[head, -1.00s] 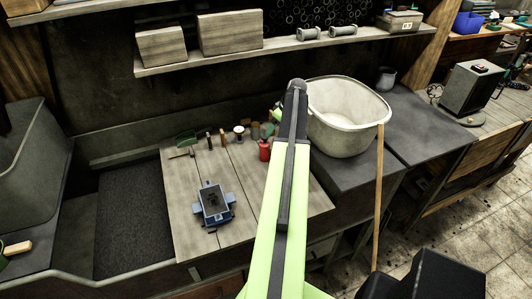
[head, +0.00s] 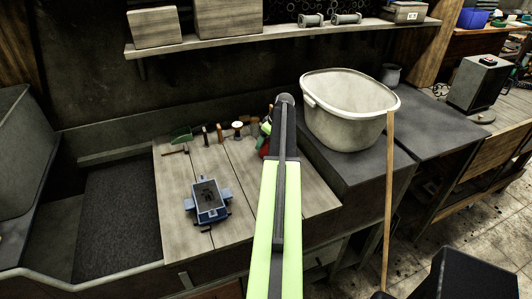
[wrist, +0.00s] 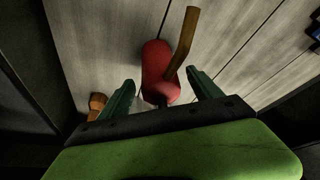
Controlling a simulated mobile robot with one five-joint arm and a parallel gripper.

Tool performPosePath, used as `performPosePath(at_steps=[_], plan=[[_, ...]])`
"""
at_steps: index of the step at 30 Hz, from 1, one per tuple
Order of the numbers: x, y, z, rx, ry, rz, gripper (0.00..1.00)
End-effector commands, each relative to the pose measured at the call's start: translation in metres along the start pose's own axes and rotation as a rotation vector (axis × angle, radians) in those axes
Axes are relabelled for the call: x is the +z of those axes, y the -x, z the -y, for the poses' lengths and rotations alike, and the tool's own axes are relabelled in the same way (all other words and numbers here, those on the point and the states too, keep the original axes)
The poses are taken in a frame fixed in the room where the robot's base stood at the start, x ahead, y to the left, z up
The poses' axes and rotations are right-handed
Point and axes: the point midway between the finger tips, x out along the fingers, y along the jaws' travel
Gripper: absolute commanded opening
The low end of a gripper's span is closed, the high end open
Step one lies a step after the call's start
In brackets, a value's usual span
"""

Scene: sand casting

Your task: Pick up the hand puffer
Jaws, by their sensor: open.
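The hand puffer, which I take to be the red rounded body (wrist: 158,66), is on the wooden board in the wrist view. Its dark narrow end points toward my gripper (wrist: 162,92). My gripper is open, with one green finger on each side of that end; I cannot tell whether either finger touches it. A wooden handle (wrist: 184,42) crosses close to the red body's right side. In the head view the red puffer (head: 263,148) shows only partly beside my arm, which hides much of my gripper.
Several small tools, including a green scoop (head: 181,134), stand or lie along the board's back. A blue-framed box (head: 208,214) is at the board's front left. A large pale tub (head: 345,132) stands close on the right. A shelf (head: 285,38) runs above. The board's middle is clear.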

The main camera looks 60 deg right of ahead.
Motion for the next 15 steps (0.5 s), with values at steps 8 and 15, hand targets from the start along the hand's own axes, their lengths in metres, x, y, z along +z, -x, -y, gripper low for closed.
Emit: performPosePath(at_steps=[8,15], plan=[[-0.0001,-0.0079,-0.0002,0.000,-0.001,0.000,0.74],[0.0001,-0.0078,-0.0004,0.000,-0.001,0.000,0.42]])
